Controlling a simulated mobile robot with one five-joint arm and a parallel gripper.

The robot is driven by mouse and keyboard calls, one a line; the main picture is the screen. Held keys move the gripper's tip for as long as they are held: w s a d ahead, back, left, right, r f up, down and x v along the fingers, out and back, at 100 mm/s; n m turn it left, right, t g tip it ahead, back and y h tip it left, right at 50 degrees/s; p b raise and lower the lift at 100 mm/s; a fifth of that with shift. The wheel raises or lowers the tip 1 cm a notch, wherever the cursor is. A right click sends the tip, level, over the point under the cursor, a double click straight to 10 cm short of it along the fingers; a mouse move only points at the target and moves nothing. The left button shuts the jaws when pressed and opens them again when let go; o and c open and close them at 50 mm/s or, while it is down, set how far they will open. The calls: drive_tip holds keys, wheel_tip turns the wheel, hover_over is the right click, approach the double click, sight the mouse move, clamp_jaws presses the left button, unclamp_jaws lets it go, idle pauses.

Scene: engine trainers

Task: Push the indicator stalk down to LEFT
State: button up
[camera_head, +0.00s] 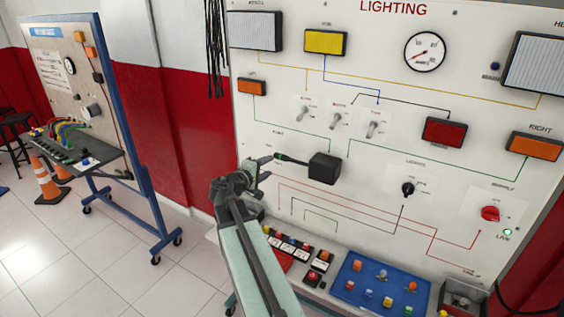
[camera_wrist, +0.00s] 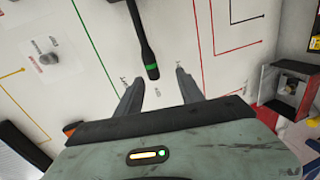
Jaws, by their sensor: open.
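The indicator stalk (camera_head: 292,160) is a black lever with a green band, sticking out leftward from a black box (camera_head: 325,168) on the LIGHTING board. In the wrist view the stalk (camera_wrist: 143,45) comes down from the top edge, its rounded tip near the space between my fingertips. My gripper (camera_head: 266,168) is at the stalk's free left end in the head view. My gripper (camera_wrist: 160,76) is open, one finger on each side of the stalk's tip in the wrist view. I cannot tell whether a finger touches the stalk.
The white LIGHTING board (camera_head: 310,215) carries toggle switches, lamps, a dial gauge (camera_head: 424,52) and a red knob (camera_head: 490,213). Below are a blue tray (camera_head: 345,300) of coloured parts and a small open box (camera_head: 463,297). Black cables (camera_head: 215,50) hang at the board's upper left.

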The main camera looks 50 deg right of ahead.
sight(278, 158)
drive_tip(key=shift+h, duration=0.3)
drive_tip(key=x, duration=0.6)
drive_tip(key=r+b+x, duration=0.1)
drive_tip(key=x, duration=0.1)
drive_tip(key=shift+d, duration=0.5)
drive_tip(key=shift+c, duration=0.4)
clamp_jaws()
drive_tip(key=shift+a, duration=0.1)
